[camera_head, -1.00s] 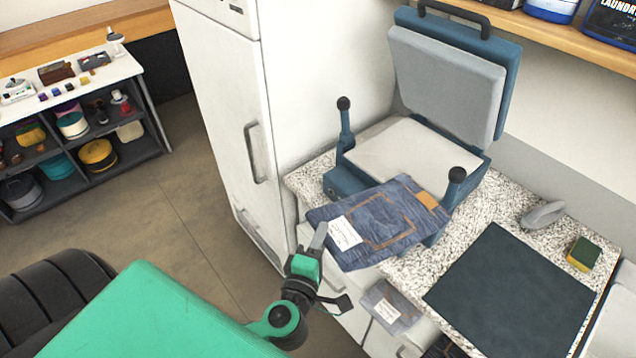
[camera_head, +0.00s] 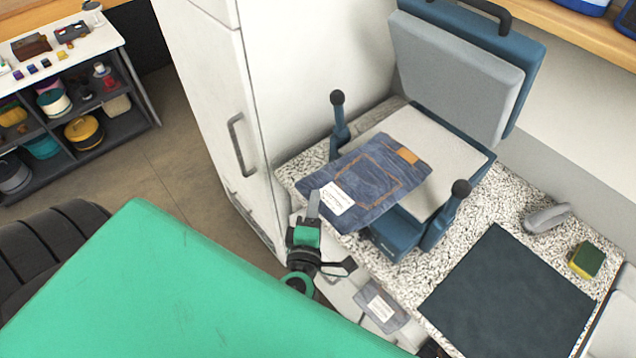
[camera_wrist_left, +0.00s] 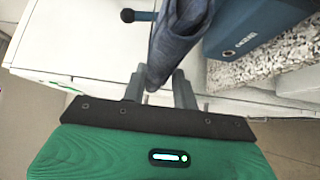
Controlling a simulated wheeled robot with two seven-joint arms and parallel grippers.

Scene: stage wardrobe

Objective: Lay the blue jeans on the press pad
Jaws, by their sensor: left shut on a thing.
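The folded blue jeans (camera_head: 370,183) have a white label and a tan patch. My left gripper (camera_head: 314,207) is shut on their near left edge and holds them out flat. In the left wrist view the jeans (camera_wrist_left: 178,45) run away edge-on from between the fingers of my left gripper (camera_wrist_left: 160,88). In the head view they overlap the front left of the pale press pad (camera_head: 440,160); I cannot tell whether they touch it. The blue press stands open, its grey upper plate (camera_head: 455,75) tilted back. My right gripper is not in view.
The press has two upright knobbed posts (camera_head: 337,112) at its front corners. A dark mat (camera_head: 510,295), a grey handled object (camera_head: 546,217) and a yellow-green sponge (camera_head: 587,260) lie on the speckled counter. A second folded denim piece (camera_head: 381,306) is below the counter edge. A white cabinet (camera_head: 215,110) stands left.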

